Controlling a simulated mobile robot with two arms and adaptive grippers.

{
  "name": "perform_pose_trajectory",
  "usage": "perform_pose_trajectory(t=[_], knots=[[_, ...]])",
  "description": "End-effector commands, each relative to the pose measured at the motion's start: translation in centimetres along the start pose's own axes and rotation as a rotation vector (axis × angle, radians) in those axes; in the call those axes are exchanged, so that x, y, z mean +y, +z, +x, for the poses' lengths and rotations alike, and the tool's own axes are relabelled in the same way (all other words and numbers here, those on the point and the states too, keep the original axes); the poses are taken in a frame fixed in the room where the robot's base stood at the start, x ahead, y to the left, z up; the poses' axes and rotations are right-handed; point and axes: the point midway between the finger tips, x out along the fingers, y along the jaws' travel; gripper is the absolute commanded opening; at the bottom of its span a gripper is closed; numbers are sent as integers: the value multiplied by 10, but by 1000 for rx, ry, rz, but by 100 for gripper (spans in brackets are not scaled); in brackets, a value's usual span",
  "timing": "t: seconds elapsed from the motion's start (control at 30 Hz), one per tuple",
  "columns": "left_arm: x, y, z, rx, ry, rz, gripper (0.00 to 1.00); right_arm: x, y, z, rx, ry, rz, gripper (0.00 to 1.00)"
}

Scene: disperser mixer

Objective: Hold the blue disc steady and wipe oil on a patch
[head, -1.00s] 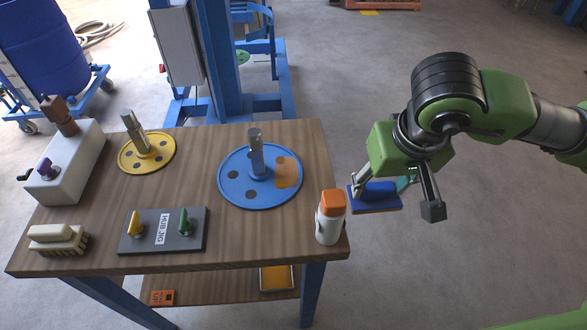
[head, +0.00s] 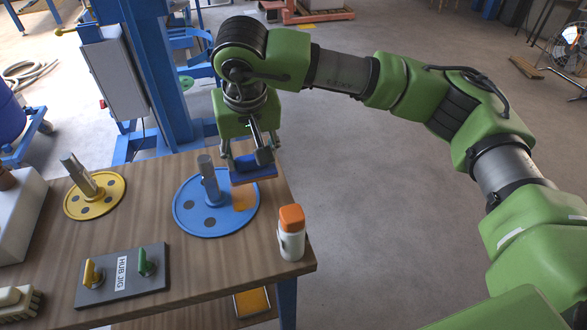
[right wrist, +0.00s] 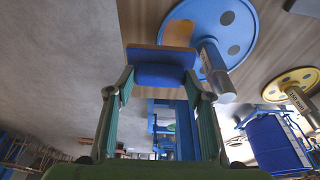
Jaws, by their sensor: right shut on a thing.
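The blue disc (head: 215,226) lies flat on the table with a grey shaft (head: 209,178) standing up from its hub. It has dark round spots and an orange patch (head: 241,204) on its right side. My right gripper (head: 249,160) is shut on a blue pad (head: 258,174) with a flat base and holds it over the disc's far right edge, near the patch. In the right wrist view the pad (right wrist: 162,72) sits between the fingers, with the disc (right wrist: 246,24) and patch (right wrist: 178,33) beyond it. I cannot tell whether the pad touches the disc. My left gripper is out of view.
A white bottle with an orange cap (head: 291,233) stands at the table's right edge. A yellow disc (head: 78,206) with a shaft and a grey hub jig plate (head: 122,281) lie left of the blue disc. A blue column (head: 160,75) stands behind the table.

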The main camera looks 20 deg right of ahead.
Motion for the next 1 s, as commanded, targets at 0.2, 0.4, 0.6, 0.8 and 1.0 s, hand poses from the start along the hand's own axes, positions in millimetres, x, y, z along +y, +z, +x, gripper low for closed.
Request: perform_pose_trajectory(t=[0.2,0.4,0.6,0.8,1.0], knots=[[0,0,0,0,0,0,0,-24,-14,3,1,8,-1,27],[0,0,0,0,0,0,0,-25,-13,11,-1,9,-1,27],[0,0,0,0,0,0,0,-25,-8,28,-1,7,-1,27],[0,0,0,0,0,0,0,-25,-3,44,-1,8,-1,27],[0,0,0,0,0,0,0,-25,-2,49,1,7,-1,27]])
